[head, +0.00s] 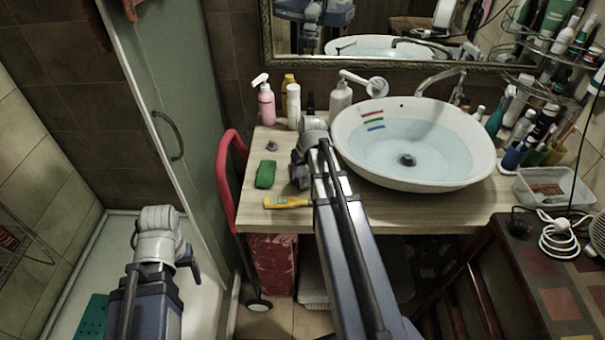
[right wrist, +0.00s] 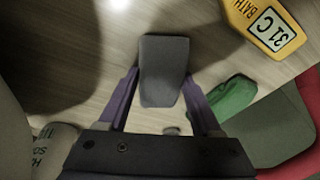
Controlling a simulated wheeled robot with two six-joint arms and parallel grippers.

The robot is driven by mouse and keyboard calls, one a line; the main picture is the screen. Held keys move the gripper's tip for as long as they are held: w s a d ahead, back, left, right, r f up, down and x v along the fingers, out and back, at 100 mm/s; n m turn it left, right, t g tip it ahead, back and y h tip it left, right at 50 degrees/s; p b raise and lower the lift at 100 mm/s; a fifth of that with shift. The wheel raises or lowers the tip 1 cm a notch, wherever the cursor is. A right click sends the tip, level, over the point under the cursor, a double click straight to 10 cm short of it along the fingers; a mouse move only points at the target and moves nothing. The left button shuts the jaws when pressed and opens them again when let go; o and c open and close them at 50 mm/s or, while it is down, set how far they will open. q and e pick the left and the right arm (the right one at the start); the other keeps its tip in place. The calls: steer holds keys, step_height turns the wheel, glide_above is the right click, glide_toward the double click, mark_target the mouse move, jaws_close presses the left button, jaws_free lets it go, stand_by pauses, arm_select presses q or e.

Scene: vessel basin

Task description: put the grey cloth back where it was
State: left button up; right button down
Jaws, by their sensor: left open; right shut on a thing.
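The grey cloth (right wrist: 163,70) is a flat dark-grey pad between the two purple fingers of my right gripper (right wrist: 163,98). The gripper is shut on it. In the head view my right gripper (head: 299,174) is over the wooden counter (head: 286,222), left of the basin, and my own arm mostly hides the cloth there. I cannot tell whether the cloth touches the counter. My left gripper (head: 190,262) is open, low at the left, away from the counter; its fingertips are mostly hidden.
A green cloth (head: 265,174) and a yellow bath thermometer (head: 287,202) lie left of my right gripper. A small grey piece (head: 272,146) lies behind them. The water-filled basin (head: 345,125) stands to the right. Several bottles, one pink (head: 266,104), line the back.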

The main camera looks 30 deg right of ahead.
steer(key=shift+c, duration=2.4)
jaws_free()
steer(key=shift+s+a+f, duration=0.1)
steer(key=o, duration=0.4)
steer(key=shift+s, duration=0.1)
steer(key=shift+r+p, duration=0.4)
steer(key=shift+p, duration=0.15)
steer(key=p+v, duration=1.1)
steer(key=shift+r, duration=0.3)
steer(key=shift+f, duration=0.2)
